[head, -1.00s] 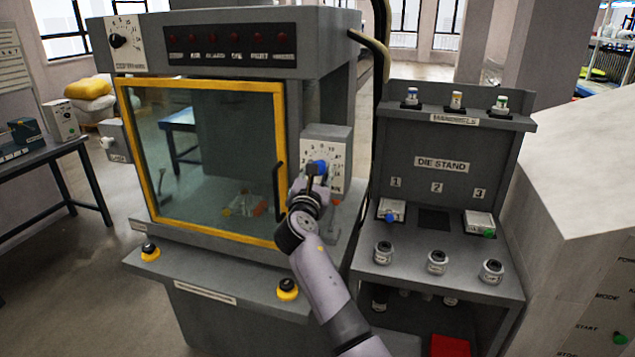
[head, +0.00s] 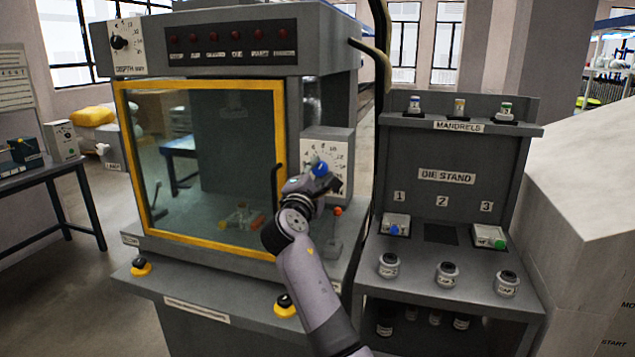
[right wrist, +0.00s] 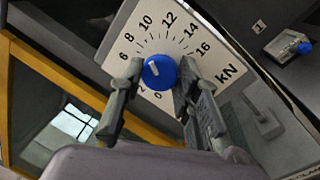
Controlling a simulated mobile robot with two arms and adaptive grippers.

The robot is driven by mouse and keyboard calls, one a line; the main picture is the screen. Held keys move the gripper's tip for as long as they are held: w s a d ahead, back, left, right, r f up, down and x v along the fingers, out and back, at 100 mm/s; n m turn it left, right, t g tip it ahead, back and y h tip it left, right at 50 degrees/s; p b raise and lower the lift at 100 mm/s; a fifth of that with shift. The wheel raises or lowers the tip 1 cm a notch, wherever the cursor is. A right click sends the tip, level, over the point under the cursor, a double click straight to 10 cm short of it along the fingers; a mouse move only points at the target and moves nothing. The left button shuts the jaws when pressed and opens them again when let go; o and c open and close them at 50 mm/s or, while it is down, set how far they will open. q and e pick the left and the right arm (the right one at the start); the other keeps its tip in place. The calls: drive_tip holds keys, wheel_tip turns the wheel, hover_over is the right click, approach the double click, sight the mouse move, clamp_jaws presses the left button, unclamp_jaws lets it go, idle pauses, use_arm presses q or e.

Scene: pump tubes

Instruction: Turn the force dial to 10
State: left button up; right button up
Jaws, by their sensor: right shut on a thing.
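The force dial is a blue knob (right wrist: 161,75) on a white kN scale plate (right wrist: 112,55). A short white mark on the knob points to the upper left in the right wrist view, roughly between 6 and 8; the exact reading is hard to tell. In the head view the knob (head: 320,169) shows on the grey box at the right of the machine's door. My right gripper (right wrist: 160,70) is shut on the knob, one finger on each side. It also shows in the head view (head: 317,182). My left gripper is not in view.
The yellow-framed glass door (head: 200,247) with a dark handle stands left of my right arm. A small lever with an orange tip (head: 337,211) is just below the dial. The die stand (head: 440,215), with mandrels and dies, is close on the right.

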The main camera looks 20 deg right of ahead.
drive_tip(key=shift+m, duration=0.3)
drive_tip(key=o, duration=1.2)
drive_tip(key=shift+c, duration=0.2)
drive_tip(key=shift+s, duration=0.1)
drive_tip(key=v, duration=1.2)
